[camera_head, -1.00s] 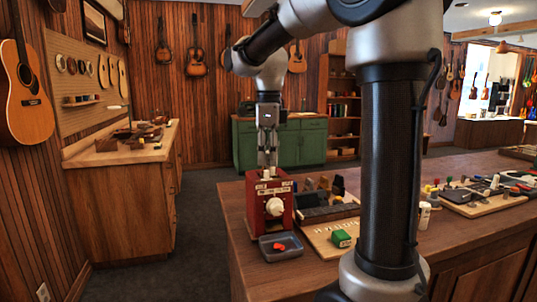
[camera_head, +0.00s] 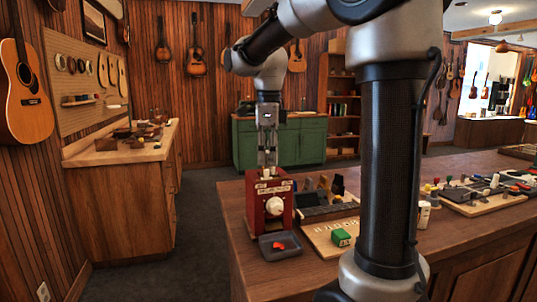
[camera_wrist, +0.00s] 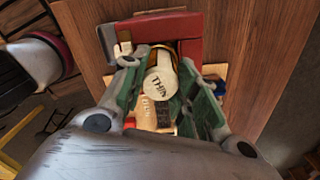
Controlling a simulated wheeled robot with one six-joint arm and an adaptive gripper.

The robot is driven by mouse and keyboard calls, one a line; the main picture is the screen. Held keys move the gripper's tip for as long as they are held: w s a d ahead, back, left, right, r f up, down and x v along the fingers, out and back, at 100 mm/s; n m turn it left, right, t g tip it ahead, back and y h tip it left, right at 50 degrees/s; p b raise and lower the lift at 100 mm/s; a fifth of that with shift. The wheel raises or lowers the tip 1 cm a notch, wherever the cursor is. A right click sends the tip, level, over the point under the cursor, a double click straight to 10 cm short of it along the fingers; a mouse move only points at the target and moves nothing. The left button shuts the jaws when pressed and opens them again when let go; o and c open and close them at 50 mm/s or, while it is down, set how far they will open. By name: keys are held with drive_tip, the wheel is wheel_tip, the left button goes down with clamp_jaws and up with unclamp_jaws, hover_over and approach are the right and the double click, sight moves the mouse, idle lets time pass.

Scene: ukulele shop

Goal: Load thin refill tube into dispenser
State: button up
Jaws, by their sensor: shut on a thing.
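The red dispenser (camera_head: 268,208) stands at the near left corner of the wooden counter, with a white knob on its front. My gripper (camera_head: 267,165) points straight down right over the dispenser's top. In the wrist view my gripper (camera_wrist: 163,95) is shut on the thin refill tube (camera_wrist: 160,84), whose pale round end is marked "THIN". The red frame of the dispenser (camera_wrist: 186,25) lies around and below the tube. The tube's lower end is hidden, so I cannot tell how deep it sits in the dispenser.
A grey tray (camera_head: 281,254) with small red pieces sits in front of the dispenser. To the right are a dark organiser (camera_head: 326,212), a pale board (camera_head: 322,243) and a green block (camera_head: 341,237). My arm column hides part of the counter.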

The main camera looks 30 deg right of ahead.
drive_tip(key=shift+f, duration=0.45)
drive_tip(key=o, duration=0.7)
drive_tip(key=shift+r, duration=5.5)
drive_tip(key=s+f+n+t, duration=0.1)
drive_tip(key=s+f+n, duration=0.4)
drive_tip(key=s+n, duration=0.2)
drive_tip(key=s+d+f+n+t, duration=0.1)
drive_tip(key=s+f+n+t, duration=0.1)
drive_tip(key=s+f+n, duration=0.3)
drive_tip(key=s+f+n+t, duration=0.1)
drive_tip(key=s+f+n, duration=0.5)
drive_tip(key=n, duration=0.7)
drive_tip(key=shift+s+d, duration=0.2)
drive_tip(key=shift+s, duration=1.1)
